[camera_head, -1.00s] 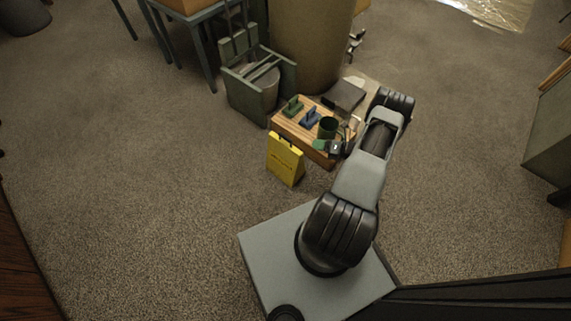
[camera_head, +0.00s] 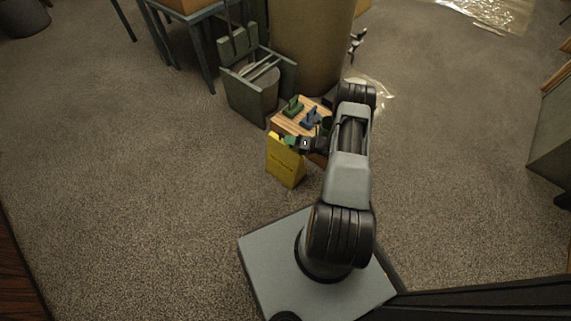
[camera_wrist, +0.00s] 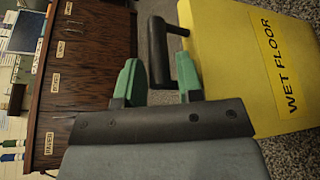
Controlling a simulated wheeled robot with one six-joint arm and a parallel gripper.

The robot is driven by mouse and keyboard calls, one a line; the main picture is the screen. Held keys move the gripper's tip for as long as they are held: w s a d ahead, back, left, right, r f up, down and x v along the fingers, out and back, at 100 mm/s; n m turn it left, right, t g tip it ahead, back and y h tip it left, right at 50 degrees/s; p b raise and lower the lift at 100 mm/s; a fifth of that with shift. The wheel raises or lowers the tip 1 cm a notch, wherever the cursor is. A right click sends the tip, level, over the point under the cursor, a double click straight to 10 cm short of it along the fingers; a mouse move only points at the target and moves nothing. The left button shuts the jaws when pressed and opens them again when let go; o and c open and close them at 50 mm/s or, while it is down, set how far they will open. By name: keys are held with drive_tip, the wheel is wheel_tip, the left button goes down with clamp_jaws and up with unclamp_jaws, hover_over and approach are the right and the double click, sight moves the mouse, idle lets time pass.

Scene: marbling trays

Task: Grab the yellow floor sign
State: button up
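The yellow floor sign (camera_head: 285,164) stands upright on the carpet, left of my arm. In the wrist view the yellow floor sign (camera_wrist: 250,70) fills the right side, with "WET FLOOR" lettering on its face. Its dark handle (camera_wrist: 157,40) sticks out from its top edge. My gripper (camera_head: 293,142) is at the top of the sign. In the wrist view my gripper (camera_wrist: 158,72) is open, with the handle's bar showing between its green fingers and a gap on each side. Whether the bar is fully within finger depth is hard to tell.
Carpet left of the sign is clear.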

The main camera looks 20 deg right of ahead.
drive_tip(key=shift+w+a, duration=0.25)
clamp_jaws()
idle(0.4)
